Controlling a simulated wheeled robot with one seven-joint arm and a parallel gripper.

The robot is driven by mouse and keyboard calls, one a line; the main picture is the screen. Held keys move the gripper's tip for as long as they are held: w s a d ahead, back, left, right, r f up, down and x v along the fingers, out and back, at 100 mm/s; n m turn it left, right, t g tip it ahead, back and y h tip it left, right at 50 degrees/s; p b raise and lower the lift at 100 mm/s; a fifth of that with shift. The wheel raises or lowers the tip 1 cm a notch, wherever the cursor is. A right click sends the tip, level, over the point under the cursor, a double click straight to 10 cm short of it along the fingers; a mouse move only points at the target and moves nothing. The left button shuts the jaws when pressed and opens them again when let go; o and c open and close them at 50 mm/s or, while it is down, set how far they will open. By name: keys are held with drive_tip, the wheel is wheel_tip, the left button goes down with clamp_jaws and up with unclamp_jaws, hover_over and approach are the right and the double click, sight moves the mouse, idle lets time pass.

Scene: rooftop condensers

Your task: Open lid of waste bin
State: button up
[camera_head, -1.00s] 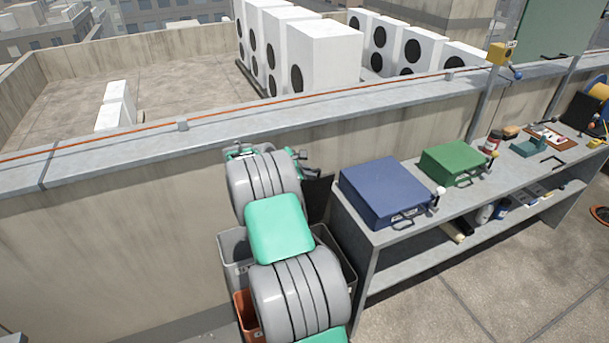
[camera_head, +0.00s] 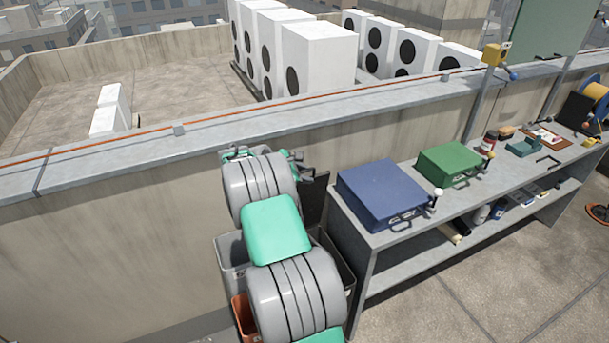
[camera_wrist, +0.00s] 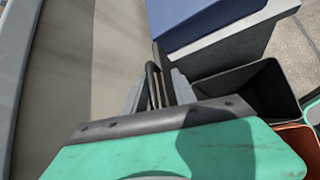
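The waste bin is mostly behind my arm in the head view; a grey bin side (camera_head: 230,250) and a dark rim show around it. A dark flat panel (camera_head: 316,197), which looks like its lid, stands steeply tilted beside the bench end. In the wrist view the bin's dark interior (camera_wrist: 262,88) is uncovered at right, and the panel (camera_wrist: 159,54) appears edge-on beyond my gripper (camera_wrist: 155,88). Dark narrow bars show between its grey fingers; whether they are fingertips or a handle is unclear. In the head view my gripper (camera_head: 297,162) is largely hidden by my arm.
A bench (camera_head: 372,236) at right carries a blue case (camera_head: 378,188), a green case (camera_head: 448,160) and small items. A concrete parapet (camera_head: 110,235) runs close behind the bin. An orange bin (camera_head: 242,318) is partly hidden by my arm. Floor at lower right is clear.

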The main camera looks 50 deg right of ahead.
drive_tip(key=shift+r, duration=0.1)
drive_tip(key=b+v, duration=0.1)
drive_tip(key=v, duration=0.6)
drive_tip(key=shift+a+r, duration=0.2)
drive_tip(key=shift+a, duration=0.1)
